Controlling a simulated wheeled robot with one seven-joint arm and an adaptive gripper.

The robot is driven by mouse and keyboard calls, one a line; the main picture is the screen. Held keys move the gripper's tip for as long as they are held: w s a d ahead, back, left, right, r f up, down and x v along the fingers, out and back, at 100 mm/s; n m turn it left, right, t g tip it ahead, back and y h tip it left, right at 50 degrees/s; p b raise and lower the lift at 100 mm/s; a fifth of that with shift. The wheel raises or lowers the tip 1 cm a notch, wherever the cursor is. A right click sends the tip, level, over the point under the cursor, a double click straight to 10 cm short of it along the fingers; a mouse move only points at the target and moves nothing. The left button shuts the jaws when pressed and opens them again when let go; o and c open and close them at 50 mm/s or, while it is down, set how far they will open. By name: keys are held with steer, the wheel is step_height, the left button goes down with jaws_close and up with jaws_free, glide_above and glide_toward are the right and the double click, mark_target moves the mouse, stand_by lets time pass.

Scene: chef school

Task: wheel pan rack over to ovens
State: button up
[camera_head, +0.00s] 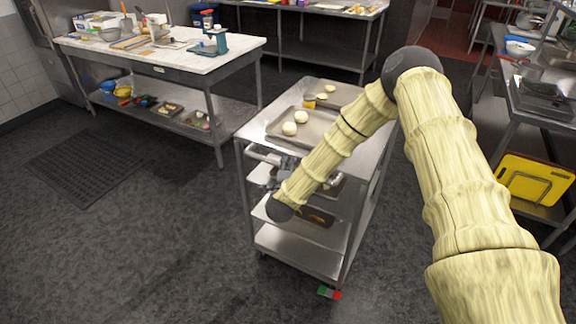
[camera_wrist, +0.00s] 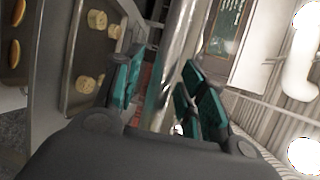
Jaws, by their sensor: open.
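The pan rack (camera_head: 291,240) is a steel cart with several shelves in the middle of the head view. A tray with pale dough rounds (camera_head: 312,128) lies on its top. Its bar handle (camera_head: 263,154) faces the near left side. My gripper (camera_wrist: 160,97) is open at this handle, and my forearm partly hides the cart's front. In the wrist view the shiny bar (camera_wrist: 181,38) runs between the teal-padded fingers or just beyond them; I cannot tell if they touch it. I cannot make out any ovens for certain.
A white-topped work table (camera_head: 160,58) with tools and bowls stands at the left. A steel counter (camera_head: 515,100) with a yellow board below stands close at the right. Another table (camera_head: 310,8) is behind. The dark floor is free in front and to the left.

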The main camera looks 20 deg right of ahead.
steer(key=shift+w+d, duration=0.1)
steer(key=shift+w, duration=0.15)
jaws_close()
steer(key=shift+f, duration=0.15)
